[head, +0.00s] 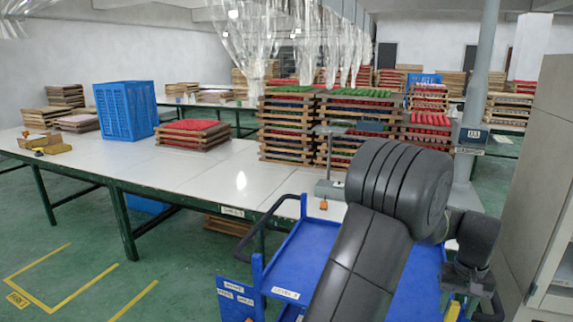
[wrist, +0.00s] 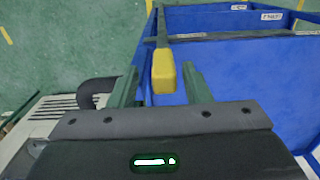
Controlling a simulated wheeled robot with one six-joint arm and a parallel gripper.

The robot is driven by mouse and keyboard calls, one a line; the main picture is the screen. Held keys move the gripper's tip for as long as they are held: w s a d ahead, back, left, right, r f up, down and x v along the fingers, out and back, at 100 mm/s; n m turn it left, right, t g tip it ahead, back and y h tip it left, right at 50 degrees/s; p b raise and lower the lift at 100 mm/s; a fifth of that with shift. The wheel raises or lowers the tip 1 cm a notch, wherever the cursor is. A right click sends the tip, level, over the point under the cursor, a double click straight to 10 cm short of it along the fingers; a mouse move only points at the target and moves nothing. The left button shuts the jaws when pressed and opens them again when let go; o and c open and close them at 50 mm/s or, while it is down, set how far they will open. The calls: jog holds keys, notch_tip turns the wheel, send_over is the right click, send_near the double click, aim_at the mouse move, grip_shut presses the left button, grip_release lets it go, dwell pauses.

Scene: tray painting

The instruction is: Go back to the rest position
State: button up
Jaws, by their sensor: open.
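My gripper (wrist: 160,88) shows in the wrist view as two greenish fingers, open and apart. In the head view it is at the lower right (head: 474,292), partly cut off by the frame. A yellow block-like piece with a thin dark bar (wrist: 163,72) appears between the fingers in the wrist view, with gaps at its sides. I cannot tell how far below or beyond the fingertips it lies. The blue cart (head: 322,238) is under and in front of my arm; its blue side also shows in the wrist view (wrist: 250,75).
A long white table (head: 200,175) stands beyond the cart, with a blue crate (head: 125,110), a stack of red trays (head: 193,134) and tall tray stacks (head: 286,128). A grey cabinet (head: 545,180) stands close on the right. Green floor (head: 180,265) is open at lower left.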

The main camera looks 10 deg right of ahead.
aim_at(449, 314)
notch_tip(449, 314, down, 3)
jog(key=shift+a+f, duration=0.1)
jog(key=shift+f, duration=0.05)
jog(key=shift+w+a, duration=0.25)
jog(key=shift+a, duration=0.1)
